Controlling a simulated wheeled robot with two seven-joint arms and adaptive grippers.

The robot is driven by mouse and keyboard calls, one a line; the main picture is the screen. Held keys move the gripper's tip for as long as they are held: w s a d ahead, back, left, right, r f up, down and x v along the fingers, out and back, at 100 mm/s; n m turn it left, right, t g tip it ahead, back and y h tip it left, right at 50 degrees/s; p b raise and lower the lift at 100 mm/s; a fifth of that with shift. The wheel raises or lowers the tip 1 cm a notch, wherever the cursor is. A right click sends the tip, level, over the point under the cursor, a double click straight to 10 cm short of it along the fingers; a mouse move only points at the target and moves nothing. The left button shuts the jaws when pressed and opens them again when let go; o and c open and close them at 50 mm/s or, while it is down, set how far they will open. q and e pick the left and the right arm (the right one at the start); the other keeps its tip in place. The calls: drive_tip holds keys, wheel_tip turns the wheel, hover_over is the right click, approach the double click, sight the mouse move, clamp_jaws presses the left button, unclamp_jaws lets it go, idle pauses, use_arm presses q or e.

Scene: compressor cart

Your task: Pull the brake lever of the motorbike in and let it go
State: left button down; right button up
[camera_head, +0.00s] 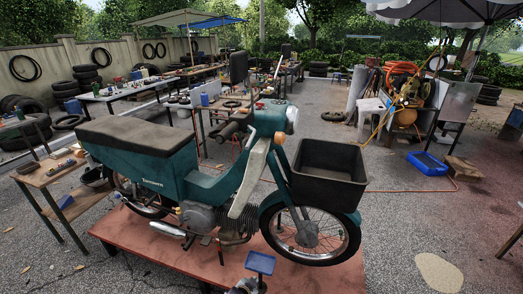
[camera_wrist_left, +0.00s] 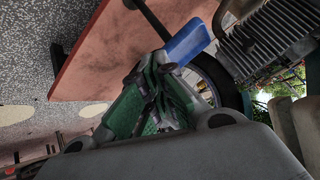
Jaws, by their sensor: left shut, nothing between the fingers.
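The teal motorbike (camera_head: 190,175) stands upright, its front wheel to the right. A dark handlebar grip (camera_head: 232,128) shows on its near side beside the teal headlamp housing (camera_head: 270,115). The brake lever is too small and dark to tell apart from the grip. My left gripper (camera_head: 246,285) is low at the bottom edge, in front of the bike and well below the handlebar. In the left wrist view its green fingers (camera_wrist_left: 160,100) are shut with nothing between them. The finned engine (camera_wrist_left: 268,38) shows beyond them. My right gripper is not in view.
The bike stands on a low red platform (camera_head: 165,252). A blue pad (camera_head: 260,262) on a short post is close to my left gripper. A black crate (camera_head: 328,175) sits above the front wheel. A small wooden table (camera_head: 45,178) is at the left. Ground at right front is free.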

use_arm(q)
drive_tip(key=w+d+r+m+t, duration=0.2)
drive_tip(key=d+r, duration=0.2)
drive_tip(key=r, duration=0.8)
drive_tip(key=w+d+r+m+t+y, duration=0.1)
drive_tip(key=w+d+r+m, duration=0.15)
drive_tip(key=r, duration=0.85)
drive_tip(key=w+d+r+m+t, duration=0.2)
drive_tip(key=d+r, duration=0.3)
drive_tip(key=r, duration=0.7)
drive_tip(key=s+r+t+y, duration=0.1)
drive_tip(key=s+r, duration=0.3)
drive_tip(key=r, duration=0.6)
drive_tip(key=s+a+r+t+y, duration=0.1)
drive_tip(key=s+r, duration=0.3)
drive_tip(key=r, duration=0.6)
drive_tip(key=s+a+r+t+y, duration=0.1)
drive_tip(key=s+r, duration=0.4)
drive_tip(key=r, duration=0.5)
drive_tip(key=shift+a+m+t, duration=0.25)
drive_tip(key=shift+m+t, duration=0.2)
drive_tip(key=shift+t, duration=0.35)
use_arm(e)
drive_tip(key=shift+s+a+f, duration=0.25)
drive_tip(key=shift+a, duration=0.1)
use_arm(q)
drive_tip(key=shift+r, duration=0.1)
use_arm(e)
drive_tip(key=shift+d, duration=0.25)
